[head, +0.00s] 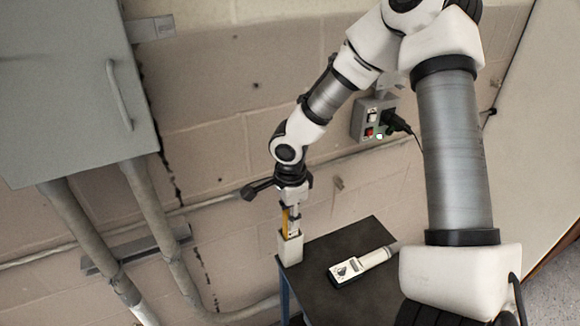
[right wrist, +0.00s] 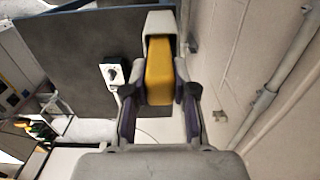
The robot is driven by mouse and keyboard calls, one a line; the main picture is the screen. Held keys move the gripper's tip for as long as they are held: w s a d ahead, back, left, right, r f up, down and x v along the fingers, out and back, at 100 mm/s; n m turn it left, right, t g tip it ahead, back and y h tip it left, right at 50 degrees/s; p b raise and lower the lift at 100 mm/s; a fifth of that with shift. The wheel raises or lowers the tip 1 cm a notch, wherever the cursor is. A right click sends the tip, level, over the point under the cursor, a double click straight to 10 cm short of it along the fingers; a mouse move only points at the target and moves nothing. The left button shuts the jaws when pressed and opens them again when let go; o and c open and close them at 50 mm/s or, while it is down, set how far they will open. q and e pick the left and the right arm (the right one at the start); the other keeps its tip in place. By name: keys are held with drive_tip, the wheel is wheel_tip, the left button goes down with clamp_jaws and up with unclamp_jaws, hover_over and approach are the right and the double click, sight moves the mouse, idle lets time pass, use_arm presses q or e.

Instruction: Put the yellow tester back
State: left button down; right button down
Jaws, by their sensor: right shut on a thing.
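The yellow tester (head: 285,223) stands roughly upright under my right gripper (head: 292,206), which is shut on it. Its lower end meets the mouth of a white holder (head: 290,248) at the table's near left corner and seems to be in it; how deep I cannot tell. In the right wrist view the yellow tester (right wrist: 159,78) lies between the two dark fingers of my right gripper (right wrist: 160,92). The white holder (right wrist: 160,22) shows just beyond it, lined up with it. My left gripper is not in view.
A dark table (head: 335,242) bears a white handheld meter (head: 361,266) right of the holder. A grey socket box (head: 374,118) with a plugged cable is on the block wall behind. A grey cabinet (head: 70,80) and pipes (head: 90,235) are at the left.

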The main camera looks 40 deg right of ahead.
drive_tip(key=shift+w+d, duration=0.1)
drive_tip(key=c, duration=0.9)
unclamp_jaws()
drive_tip(key=shift+d, duration=0.15)
drive_tip(key=shift+c, duration=0.2)
wheel_tip(320, 180, up, 12)
drive_tip(key=b, duration=0.1)
